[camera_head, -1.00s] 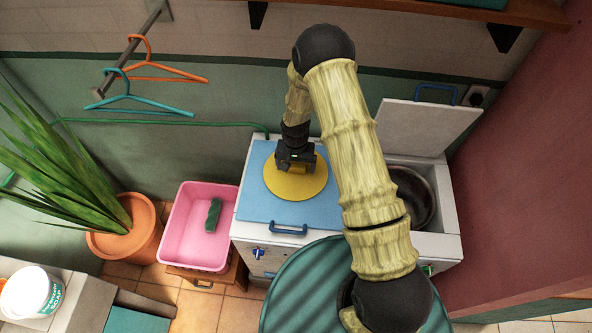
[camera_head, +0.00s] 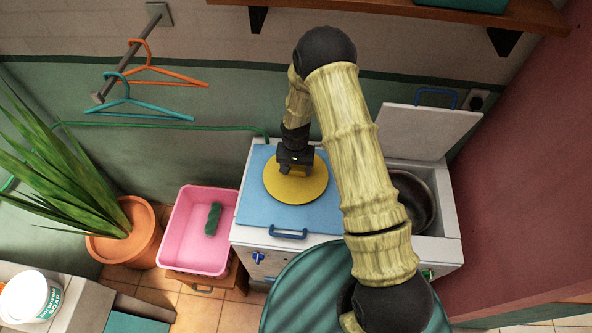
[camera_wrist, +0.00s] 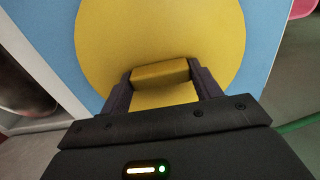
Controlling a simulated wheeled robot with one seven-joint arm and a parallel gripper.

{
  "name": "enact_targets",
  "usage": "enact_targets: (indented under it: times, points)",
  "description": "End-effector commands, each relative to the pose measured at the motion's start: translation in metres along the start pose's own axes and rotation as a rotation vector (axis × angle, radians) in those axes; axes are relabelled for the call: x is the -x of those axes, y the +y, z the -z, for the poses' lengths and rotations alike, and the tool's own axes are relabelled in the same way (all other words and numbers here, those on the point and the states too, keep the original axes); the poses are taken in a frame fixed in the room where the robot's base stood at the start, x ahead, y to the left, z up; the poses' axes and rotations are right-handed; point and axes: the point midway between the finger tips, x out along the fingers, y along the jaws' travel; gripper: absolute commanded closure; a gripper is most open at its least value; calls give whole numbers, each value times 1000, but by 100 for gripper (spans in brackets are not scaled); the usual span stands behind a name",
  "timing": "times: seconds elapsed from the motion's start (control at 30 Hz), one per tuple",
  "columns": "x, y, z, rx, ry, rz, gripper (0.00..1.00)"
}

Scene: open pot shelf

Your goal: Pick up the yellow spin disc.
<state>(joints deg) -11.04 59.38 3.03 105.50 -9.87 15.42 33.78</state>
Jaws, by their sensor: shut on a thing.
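The yellow spin disc (camera_head: 300,189) is a flat round plate over the blue lid (camera_head: 256,207) of the white washing machine. It also shows in the wrist view (camera_wrist: 160,35), with a raised yellow grip block (camera_wrist: 160,73) near its middle. My gripper (camera_head: 293,170) points down at the disc from above. In the wrist view my gripper (camera_wrist: 162,78) has one finger on each side of the grip block and is shut on it. I cannot tell whether the disc rests on the lid or is slightly above it.
A raised white lid (camera_head: 428,130) stands over an open metal tub (camera_head: 412,200) at the right. A pink basin (camera_head: 190,235) with a dark green item (camera_head: 213,219) stands at the left. A potted plant (camera_head: 130,235) and hangers (camera_head: 150,110) are farther left. A shelf (camera_head: 420,12) is above.

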Motion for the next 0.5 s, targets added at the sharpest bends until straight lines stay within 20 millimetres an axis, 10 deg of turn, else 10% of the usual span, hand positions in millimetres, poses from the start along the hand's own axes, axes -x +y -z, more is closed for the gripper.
enact_targets:
  times: [0.5]
  points:
    - [78,0,1,-1,4,1,61]
